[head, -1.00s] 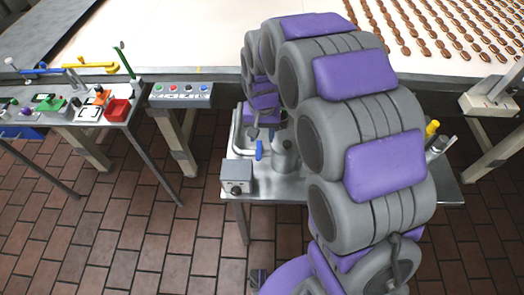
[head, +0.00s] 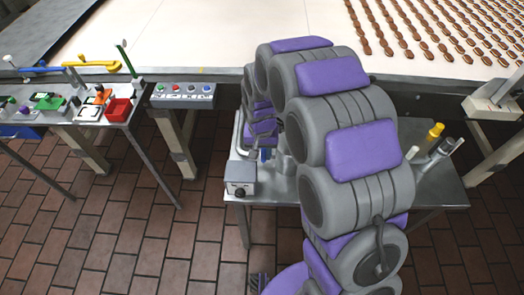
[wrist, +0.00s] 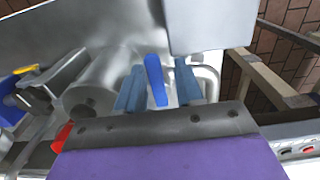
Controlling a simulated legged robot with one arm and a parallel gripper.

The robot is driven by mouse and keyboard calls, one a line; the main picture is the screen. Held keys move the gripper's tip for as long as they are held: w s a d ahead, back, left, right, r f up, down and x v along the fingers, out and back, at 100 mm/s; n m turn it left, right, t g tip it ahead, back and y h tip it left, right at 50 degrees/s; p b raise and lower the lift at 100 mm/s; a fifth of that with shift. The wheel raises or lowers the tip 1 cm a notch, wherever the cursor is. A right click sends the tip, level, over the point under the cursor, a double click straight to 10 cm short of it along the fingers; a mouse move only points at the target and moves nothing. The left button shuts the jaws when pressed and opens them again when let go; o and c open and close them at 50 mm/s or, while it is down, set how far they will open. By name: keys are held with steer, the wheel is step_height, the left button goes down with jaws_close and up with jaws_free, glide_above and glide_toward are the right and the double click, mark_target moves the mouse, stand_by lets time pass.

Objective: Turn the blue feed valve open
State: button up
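The blue feed valve handle (wrist: 155,80) stands upright in the middle of the wrist view. The two blue-grey fingers of my gripper (wrist: 159,88) are on either side of it, apart from each other, with gaps showing beside the handle. I cannot tell how deep the handle sits between them. A grey metal cylinder (wrist: 100,85) lies to the left of the handle. In the head view, a small piece of the blue handle (head: 265,155) shows below my gripper. My arm hides most of the valve and the fingers there.
A grey box with a black knob (head: 240,178) stands on the metal table's (head: 440,190) front left corner. A yellow-capped item (head: 435,131) is on the right. A conveyor (head: 240,35) runs behind.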

steer(key=shift+a, duration=0.1)
steer(key=shift+c, duration=1.4)
steer(key=shift+d+r, duration=0.1)
steer(key=shift+d, duration=0.45)
jaws_close()
steer(key=shift+a, duration=0.15)
